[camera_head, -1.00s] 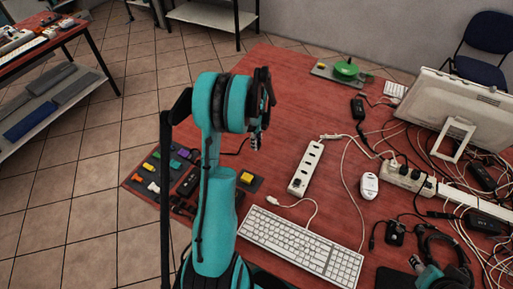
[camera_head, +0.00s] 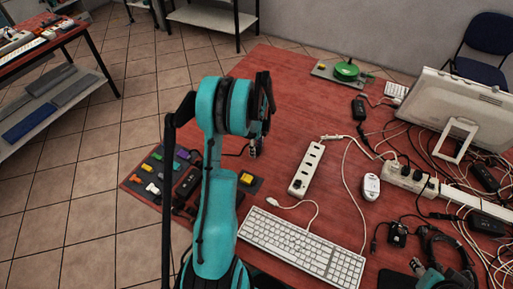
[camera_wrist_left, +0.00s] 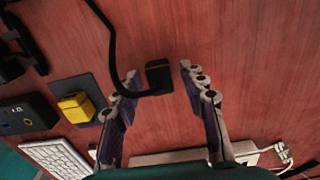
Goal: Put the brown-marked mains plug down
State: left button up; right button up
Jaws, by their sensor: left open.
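A black plug (camera_wrist_left: 158,78) on a black cable (camera_wrist_left: 110,40) shows in the left wrist view, at or just above the red table; I cannot tell whether it touches. No brown mark is visible on it. My left gripper (camera_wrist_left: 160,72) is open, with one finger on each side of the plug and a gap to both. In the head view my left gripper (camera_head: 255,150) points down over the table, left of the white power strip (camera_head: 307,168), and hides the plug. My right gripper (camera_head: 440,245) seems to show at the lower right, too cluttered to read.
A yellow block on a dark pad (camera_head: 247,180) and a mat with coloured pieces (camera_head: 155,170) lie left. A white keyboard (camera_head: 300,245) lies in front, a mouse (camera_head: 371,187) to the right. Tangled cables and a monitor (camera_head: 465,105) fill the right.

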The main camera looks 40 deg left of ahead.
pick_arm(q)
notch_tip(320, 180, up, 11)
jog(key=p, duration=0.3)
jog(key=d+r+n+t, duration=0.1)
jog(key=d+r+n, duration=0.2)
jog(key=d+r, duration=0.4)
jog(key=s+d+r+n+t, duration=0.3)
jog(key=s+d+n, duration=0.3)
jog(key=d, duration=0.5)
jog(key=s+d+r+n+t, duration=0.3)
jog(key=s+d+n, duration=0.3)
jog(key=d, duration=0.5)
jog(key=shift+p+v, duration=0.35)
jog(key=shift+v, duration=0.55)
jog(key=shift+s+f, duration=0.1)
jog(key=shift+f, duration=0.05)
